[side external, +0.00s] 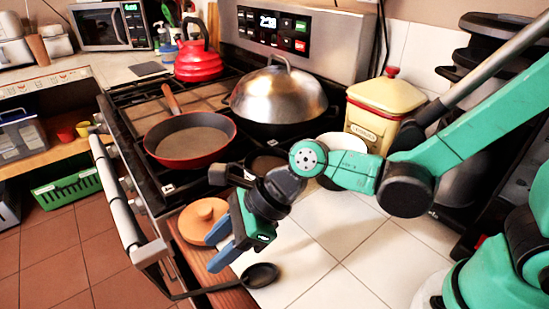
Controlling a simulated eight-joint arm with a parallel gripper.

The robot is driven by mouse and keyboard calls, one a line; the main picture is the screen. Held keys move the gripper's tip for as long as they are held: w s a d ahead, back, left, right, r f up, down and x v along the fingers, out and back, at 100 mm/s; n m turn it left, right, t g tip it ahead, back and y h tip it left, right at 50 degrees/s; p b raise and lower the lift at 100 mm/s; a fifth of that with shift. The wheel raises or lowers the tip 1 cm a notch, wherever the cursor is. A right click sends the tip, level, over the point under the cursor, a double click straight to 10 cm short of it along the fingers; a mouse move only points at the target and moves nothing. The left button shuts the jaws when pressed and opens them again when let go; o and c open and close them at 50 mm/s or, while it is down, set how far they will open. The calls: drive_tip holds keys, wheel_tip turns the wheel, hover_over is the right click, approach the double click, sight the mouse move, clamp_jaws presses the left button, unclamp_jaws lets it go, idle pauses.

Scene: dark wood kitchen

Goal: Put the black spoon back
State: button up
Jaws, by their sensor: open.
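The black spoon (259,276) lies at the front of the counter, its bowl on the white tiles near the wooden edge. Its long thin handle runs left across the wood and past the edge toward the stove front. My gripper (216,250) is open, with blue fingers pointing left and down over the wooden edge. It is above and left of the spoon's bowl in the picture, and no contact with the spoon shows. An orange-brown round lid (203,214) sits just behind the fingers and is partly covered by them.
A red pan (190,141) and a large lidded wok (278,97) stand on the stove. The oven rail (112,190) juts out in front. A yellow canister (383,108) and a white bowl (343,141) stand behind my arm. The white tiles right of the spoon are clear.

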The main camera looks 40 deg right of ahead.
drive_tip(key=w+d+r+m+t, duration=0.4)
drive_tip(key=r+m+t, duration=0.2)
drive_tip(key=r+m, duration=0.3)
drive_tip(key=w+d+r+m+t, duration=0.5)
drive_tip(key=r+m+t, duration=0.2)
drive_tip(key=m, duration=0.5)
drive_tip(key=d+m+h, duration=0.9)
drive_tip(key=d+m, duration=0.1)
drive_tip(key=m, duration=0.4)
drive_tip(key=s+d+f+m+g, duration=0.2)
drive_tip(key=s+f+m+g, duration=0.7)
drive_tip(key=m, duration=0.5)
drive_tip(key=shift+s+d+f+y, duration=0.4)
drive_tip(key=shift+s+f, duration=0.25)
drive_tip(key=shift+f, duration=0.1)
